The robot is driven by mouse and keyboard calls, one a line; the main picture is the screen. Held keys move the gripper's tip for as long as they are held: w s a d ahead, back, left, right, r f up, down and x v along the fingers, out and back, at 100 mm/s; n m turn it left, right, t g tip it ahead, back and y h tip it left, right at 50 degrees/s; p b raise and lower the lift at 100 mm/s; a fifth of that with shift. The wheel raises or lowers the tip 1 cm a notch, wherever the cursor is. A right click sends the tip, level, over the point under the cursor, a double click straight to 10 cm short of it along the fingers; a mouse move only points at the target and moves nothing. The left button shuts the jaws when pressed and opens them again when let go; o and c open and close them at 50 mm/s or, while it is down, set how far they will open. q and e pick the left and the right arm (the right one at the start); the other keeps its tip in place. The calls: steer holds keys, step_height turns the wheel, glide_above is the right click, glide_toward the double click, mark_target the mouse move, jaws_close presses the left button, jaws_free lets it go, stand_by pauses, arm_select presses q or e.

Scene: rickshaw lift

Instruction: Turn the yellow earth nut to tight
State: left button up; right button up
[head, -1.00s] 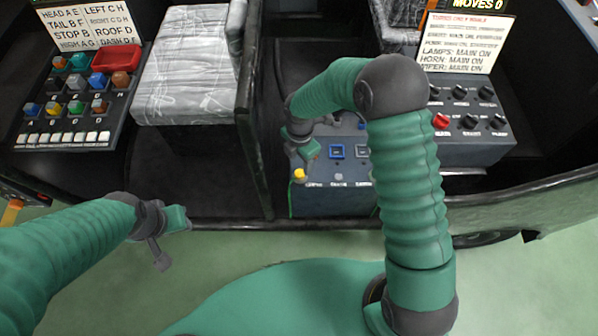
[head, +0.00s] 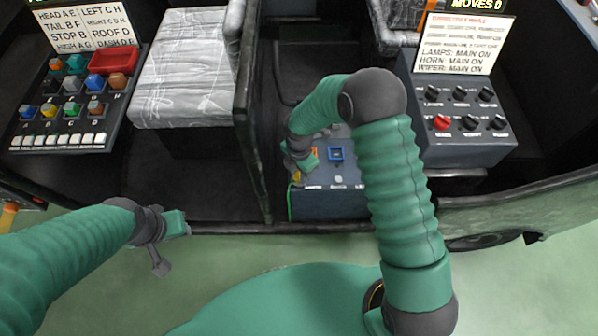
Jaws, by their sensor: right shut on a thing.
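The yellow earth nut (head: 297,177) shows as a small yellow patch at the left front of the grey-blue box (head: 325,204) on the rickshaw floor. My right gripper (head: 300,174) reaches down over that corner and is shut on the nut. The gripper hides most of the nut, so its turn angle cannot be read. My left gripper (head: 178,226) hangs in front of the rickshaw's edge, away from the box; its fingers do not show clearly enough to tell open from shut.
A blue-framed switch (head: 337,154) sits on the box beside my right gripper. A button panel (head: 72,105) stands at the left, a knob panel (head: 462,122) at the right. A patterned seat (head: 187,85) and a dark post (head: 250,120) stand left of the box.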

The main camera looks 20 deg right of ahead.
steer(key=shift+r+m, duration=0.1)
steer(key=shift+m, duration=0.2)
jaws_close()
steer(key=shift+r+m+p, duration=0.1)
steer(key=shift+m+p, duration=0.95)
steer(key=shift+m, duration=0.15)
steer(key=m+p, duration=0.2)
steer(key=m, duration=0.3)
steer(key=m+p, duration=0.1)
steer(key=m, duration=0.4)
steer(key=shift+w+a+m+p, duration=0.1)
steer(key=shift+w+m+p, duration=0.05)
steer(key=shift+m+p, duration=0.2)
steer(key=m+p, duration=0.1)
steer(key=m, duration=0.4)
steer(key=shift+m, duration=0.35)
steer(key=shift+w, duration=0.1)
steer(key=o, duration=1.1)
jaws_free()
